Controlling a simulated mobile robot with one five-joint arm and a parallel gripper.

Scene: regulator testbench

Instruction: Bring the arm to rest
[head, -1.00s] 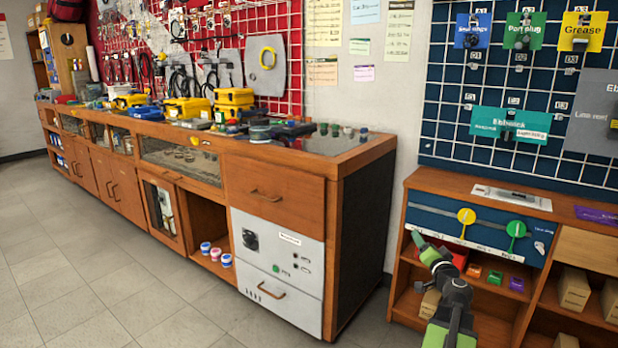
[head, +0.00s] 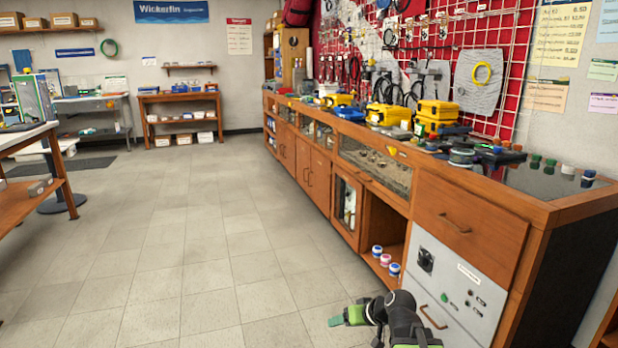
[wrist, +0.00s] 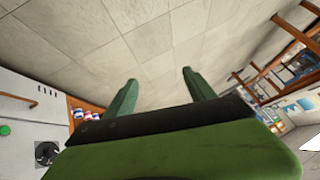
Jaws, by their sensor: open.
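My gripper (head: 350,315) is low at the bottom of the head view, in front of the wooden workbench's (head: 470,224) grey drawer panel (head: 452,287). Its green end points left over the tiled floor. In the wrist view my gripper (wrist: 158,90) has its two green fingers spread apart, with only floor tiles (wrist: 150,45) between them. It is open and empty. The grey panel (wrist: 25,125) shows at the left of the wrist view, apart from the fingers.
Several small jars (head: 385,261) stand on the workbench's low open shelf, close to my gripper. Yellow cases (head: 436,115) sit on top. A table (head: 30,138) stands at the far left, a wooden shelf unit (head: 180,118) at the back. The middle floor (head: 200,240) is clear.

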